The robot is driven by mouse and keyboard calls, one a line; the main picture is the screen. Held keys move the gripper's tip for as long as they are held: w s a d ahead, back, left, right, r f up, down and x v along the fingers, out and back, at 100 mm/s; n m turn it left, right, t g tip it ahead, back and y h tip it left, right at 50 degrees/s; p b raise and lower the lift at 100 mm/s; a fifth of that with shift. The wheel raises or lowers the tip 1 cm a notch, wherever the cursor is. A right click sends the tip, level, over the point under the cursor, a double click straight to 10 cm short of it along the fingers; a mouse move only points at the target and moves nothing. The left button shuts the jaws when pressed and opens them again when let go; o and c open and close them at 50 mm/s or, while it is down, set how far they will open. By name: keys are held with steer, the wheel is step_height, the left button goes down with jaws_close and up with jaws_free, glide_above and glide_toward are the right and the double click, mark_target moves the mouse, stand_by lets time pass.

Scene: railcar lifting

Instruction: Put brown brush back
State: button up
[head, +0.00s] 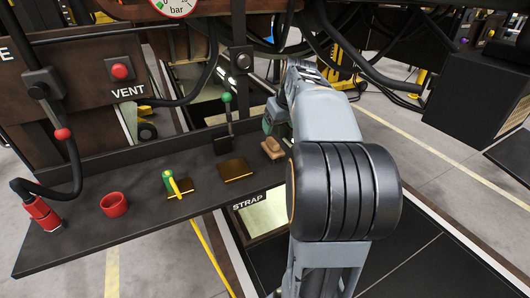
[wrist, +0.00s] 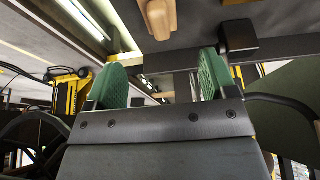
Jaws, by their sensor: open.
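The brown brush (head: 272,148) is a small wooden block lying on the dark shelf (head: 140,226), near its right end. In the wrist view the brush (wrist: 158,18) shows at the top edge, partly cut off, beyond the gap between my fingers. My gripper (wrist: 160,68) is open, with green pads apart and nothing between them. In the head view only a bit of my gripper (head: 276,122) shows beside the brush; my arm hides the rest. I cannot tell whether it touches the brush.
Along the shelf stand a red cup (head: 114,204), a green-and-yellow valve handle (head: 173,183), a brass plate (head: 236,170) and a green-knobbed lever (head: 227,112). A red hose fitting (head: 42,213) is at the left end. A STRAP label (head: 248,201) is on the front edge.

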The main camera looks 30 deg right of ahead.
steer(key=s+a+f, duration=0.4)
steer(key=a, duration=0.3)
steer(key=s+a+f+n, duration=0.1)
steer(key=s+a+f, duration=0.3)
steer(key=a, duration=0.4)
steer(key=s+a+f, duration=0.4)
steer(key=s+a, duration=0.2)
steer(key=a, duration=0.2)
steer(key=shift+n+g+y, duration=0.3)
steer(key=shift+g, duration=0.1)
steer(key=shift+w+r, duration=0.1)
steer(key=shift+c, duration=0.3)
